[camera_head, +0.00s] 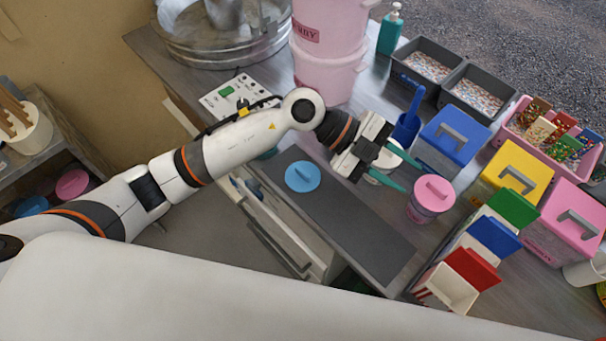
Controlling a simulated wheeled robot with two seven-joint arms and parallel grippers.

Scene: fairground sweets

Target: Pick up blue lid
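The blue lid (302,176) is a round disc with a small bar handle on top. It lies flat on the dark grey mat (352,225) near the counter's front edge. My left gripper (410,171) is to the right of the lid and apart from it, above the counter. Its two green-tipped fingers are spread with a gap between them. A whitish round thing shows partly behind the fingers, and I see no grip on it. My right gripper is not in the view.
A pink-lidded tub (431,198) stands just right of my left gripper. A blue scoop holder (406,128) and boxes with blue (455,136), yellow (517,170) and pink lids (577,215) stand beyond. Striped cartons (447,289) stand at front right. The mat right of the lid is clear.

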